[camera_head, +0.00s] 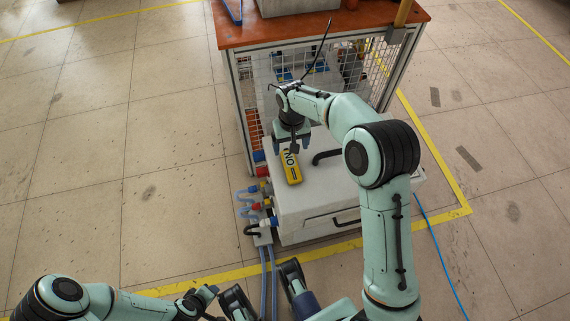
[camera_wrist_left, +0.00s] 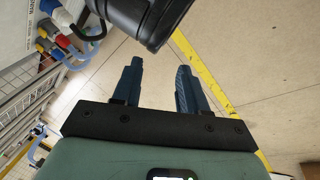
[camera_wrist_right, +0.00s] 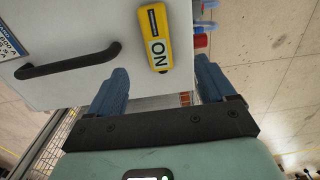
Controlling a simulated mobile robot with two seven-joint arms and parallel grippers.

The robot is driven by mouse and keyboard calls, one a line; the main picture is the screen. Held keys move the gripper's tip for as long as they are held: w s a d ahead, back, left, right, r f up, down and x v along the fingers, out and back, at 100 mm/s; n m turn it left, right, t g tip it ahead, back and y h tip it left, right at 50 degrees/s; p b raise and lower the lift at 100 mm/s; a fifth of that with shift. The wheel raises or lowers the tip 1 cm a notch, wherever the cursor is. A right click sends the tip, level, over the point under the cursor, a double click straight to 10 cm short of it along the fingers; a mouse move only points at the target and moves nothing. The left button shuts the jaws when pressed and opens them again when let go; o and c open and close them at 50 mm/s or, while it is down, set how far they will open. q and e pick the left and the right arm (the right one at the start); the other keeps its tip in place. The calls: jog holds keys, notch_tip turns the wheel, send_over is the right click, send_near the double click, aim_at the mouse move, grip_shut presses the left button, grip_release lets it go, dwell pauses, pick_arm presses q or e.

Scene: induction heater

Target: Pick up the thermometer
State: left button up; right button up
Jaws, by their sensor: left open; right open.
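A yellow handheld device marked "NO" (camera_head: 291,167), which I take to be the thermometer, lies on top of the white-grey box (camera_head: 335,185). The right wrist view also shows the yellow device (camera_wrist_right: 155,36), just beyond the fingertips and between their lines. My right gripper (camera_head: 292,146) is above the box at the far end of the device. Its two blue fingers are apart with nothing between them, as the right wrist view shows (camera_wrist_right: 162,72). My left gripper (camera_wrist_left: 160,68) is open and empty, low at the front, away from the device.
The box has a black handle (camera_head: 326,156) beside the device. Coloured connectors and blue hoses (camera_head: 254,205) are on its left side. A caged bench with an orange top (camera_head: 300,27) stands behind it. Open tiled floor lies to the left.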

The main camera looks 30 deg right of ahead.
jog(key=b, duration=0.1)
send_over(292, 167)
jog(key=f, duration=0.5)
jog(key=shift+w+a+f, duration=0.1)
jog(key=shift+a, duration=0.15)
notch_tip(292, 167, down, 2)
jog(key=shift+b, duration=0.45)
jog(key=f+b, duration=0.1)
jog(key=f, duration=0.1)
jog(key=f+b, duration=0.1)
jog(key=f, duration=0.2)
jog(key=shift+d+f, duration=0.2)
jog(key=shift+f, duration=0.15)
pick_arm(q)
notch_tip(292, 167, down, 6)
jog(key=s+a+g, duration=0.1)
jog(key=s+a, duration=0.1)
jog(key=shift+s, duration=0.3)
pick_arm(e)
jog(key=shift+r, duration=0.1)
jog(key=c, duration=1.2)
